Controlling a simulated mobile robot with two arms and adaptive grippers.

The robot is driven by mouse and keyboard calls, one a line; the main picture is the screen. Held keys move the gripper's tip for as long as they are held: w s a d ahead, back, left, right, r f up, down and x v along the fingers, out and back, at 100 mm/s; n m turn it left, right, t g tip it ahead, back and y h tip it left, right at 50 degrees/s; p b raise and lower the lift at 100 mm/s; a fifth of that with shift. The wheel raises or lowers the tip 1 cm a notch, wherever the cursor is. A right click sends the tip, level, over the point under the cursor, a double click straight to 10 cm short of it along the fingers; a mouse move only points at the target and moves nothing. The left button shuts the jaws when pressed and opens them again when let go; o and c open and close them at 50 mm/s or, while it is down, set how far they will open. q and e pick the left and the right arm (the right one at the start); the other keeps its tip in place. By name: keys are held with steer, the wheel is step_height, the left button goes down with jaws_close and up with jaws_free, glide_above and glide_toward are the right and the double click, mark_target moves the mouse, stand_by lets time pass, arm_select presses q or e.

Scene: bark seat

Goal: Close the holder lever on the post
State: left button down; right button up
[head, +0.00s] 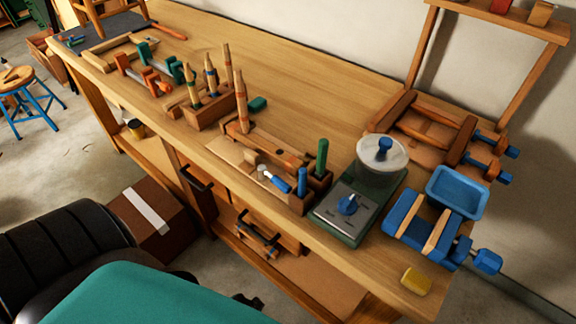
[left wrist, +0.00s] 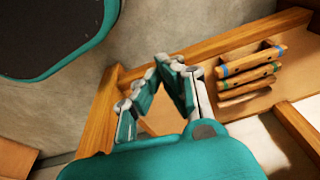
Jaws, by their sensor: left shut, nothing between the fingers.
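I cannot say for sure which part is the holder lever. In the head view a tall wooden post (head: 241,103) stands on the workbench by a wooden block assembly (head: 268,147). A small pale piece with a blue handle (head: 275,180) lies in front of it, beside a blue upright peg (head: 302,181) and a green upright peg (head: 322,156). My left gripper (left wrist: 165,62) shows in the left wrist view with its teal fingers shut and empty, tips together, apart from any object. Neither gripper is clearly seen in the head view.
The workbench (head: 300,95) has a clear middle and back. A green-based device (head: 345,212), a blue vise (head: 425,228) and a blue tray (head: 455,190) crowd its right end. The left wrist view shows a wooden box with banded sticks (left wrist: 250,70).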

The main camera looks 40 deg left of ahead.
arm_select(q)
steer(key=w+r+t+p, duration=0.1)
steer(key=w+r, duration=0.4)
steer(key=r, duration=1)
steer(key=w+r+m+t+h+p, duration=0.1)
steer(key=w+r, duration=0.4)
steer(key=r, duration=1.1)
steer(key=w+d+r+t+h+p, duration=0.1)
steer(key=w+r+t, duration=0.2)
steer(key=r, duration=1.2)
steer(key=shift+w+d+r+m+p, duration=0.1)
steer(key=shift+w+r+m+p, duration=0.1)
steer(key=shift+w, duration=0.4)
steer(key=shift+w+r+m+p, duration=0.1)
steer(key=shift+w+r+p, duration=0.1)
steer(key=shift+w, duration=0.35)
steer(key=n, duration=0.1)
glide_toward(274, 181)
steer(key=w+d+r, duration=0.2)
steer(key=w+d, duration=0.1)
steer(key=shift+s+a+n, duration=0.2)
steer(key=shift+a+n, duration=0.05)
steer(key=shift+n, duration=0.15)
steer(key=shift+f+y, duration=0.1)
steer(key=shift+y, duration=0.2)
steer(key=shift+b+x, duration=3.95)
steer(key=shift+x, duration=1)
